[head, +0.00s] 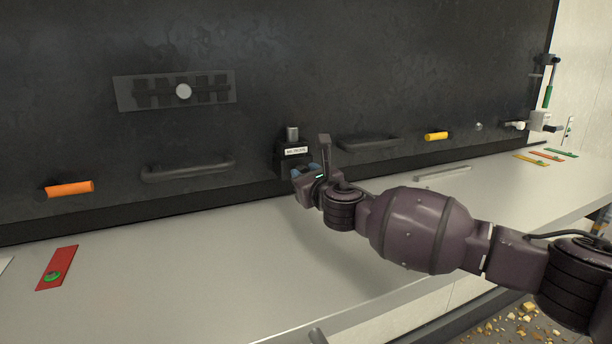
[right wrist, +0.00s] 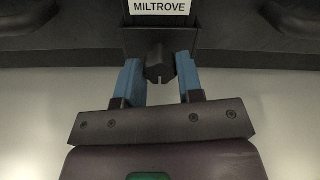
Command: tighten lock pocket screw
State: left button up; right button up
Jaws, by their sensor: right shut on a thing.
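The lock pocket (head: 283,163) is a dark box on the front of the black panel, with a white label; a grey cylinder (head: 292,133) stands above it. In the right wrist view the label reads MILTROVE above the lock pocket (right wrist: 129,42). A dark screw head (right wrist: 159,66) with a notch shows below the pocket. My right gripper (head: 305,172) reaches in from the right, just under the pocket. Its blue fingers (right wrist: 159,78) are on both sides of the screw head and shut on it. The screw is hidden in the head view. My left gripper is not in view.
Dark handles (head: 188,170) (head: 367,142) flank the pocket on the panel. An orange grip (head: 70,188) and a yellow one (head: 436,136) stick out. The grey ledge (head: 190,275) below is mostly clear, with a red tag (head: 60,262) at left.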

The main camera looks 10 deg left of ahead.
jog(key=shift+m, duration=0.4)
jog(key=shift+m+p, duration=1.15)
jog(key=shift+m, duration=1.85)
jog(key=o, duration=0.9)
jog(key=shift+b+v, duration=0.45)
jog(key=shift+v, duration=5)
